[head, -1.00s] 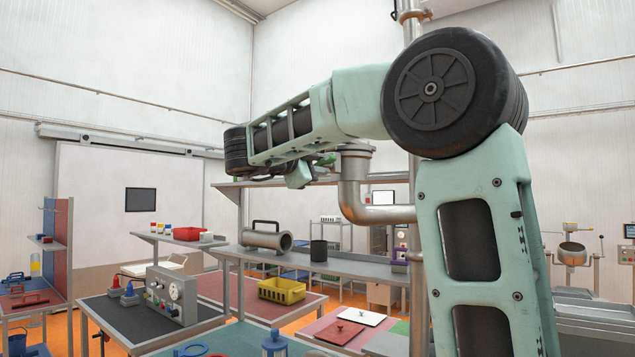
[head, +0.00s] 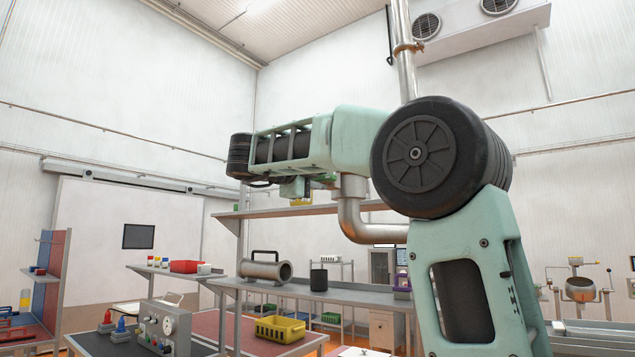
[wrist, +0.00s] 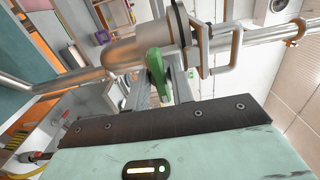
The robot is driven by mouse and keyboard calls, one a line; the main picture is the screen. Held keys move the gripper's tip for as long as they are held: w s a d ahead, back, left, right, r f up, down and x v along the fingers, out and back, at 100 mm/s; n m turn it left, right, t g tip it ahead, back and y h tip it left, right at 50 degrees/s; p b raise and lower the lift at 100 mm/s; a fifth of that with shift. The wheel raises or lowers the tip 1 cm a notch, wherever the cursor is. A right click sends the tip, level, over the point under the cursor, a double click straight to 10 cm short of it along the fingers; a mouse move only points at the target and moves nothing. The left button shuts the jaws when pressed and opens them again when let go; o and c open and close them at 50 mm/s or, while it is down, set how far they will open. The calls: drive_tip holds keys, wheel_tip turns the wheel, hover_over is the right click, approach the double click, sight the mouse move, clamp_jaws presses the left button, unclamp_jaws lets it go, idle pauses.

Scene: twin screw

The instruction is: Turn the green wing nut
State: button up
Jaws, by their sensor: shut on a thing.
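The green wing nut (wrist: 156,64) shows in the wrist view just above the middle, beside a steel pipe fitting (wrist: 120,53). My gripper (wrist: 161,80) reaches up to it and is shut on it, with a grey finger on either side. The nut's lower wing lies between the fingers. In the head view my arm stretches left in front of the steel pipe elbow (head: 352,215). My fingers are not clearly visible there, and the nut cannot be made out with certainty.
The steel pipe runs beside my arm. Below stands a grey shelf (head: 325,292) with a metal cylinder (head: 265,270) and a dark cup (head: 318,279). A yellow crate (head: 279,329) stands lower. The air left of my arm is open.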

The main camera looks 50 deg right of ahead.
drive_tip(key=shift+f, duration=0.1)
drive_tip(key=o, duration=0.7)
drive_tip(key=shift+o, duration=0.2)
drive_tip(key=shift+a, duration=0.1)
drive_tip(key=s+a+b, duration=0.1)
drive_tip(key=a+b, duration=0.4)
drive_tip(key=a, duration=1.2)
drive_tip(key=shift+s, duration=0.2)
drive_tip(key=shift+a, duration=0.1)
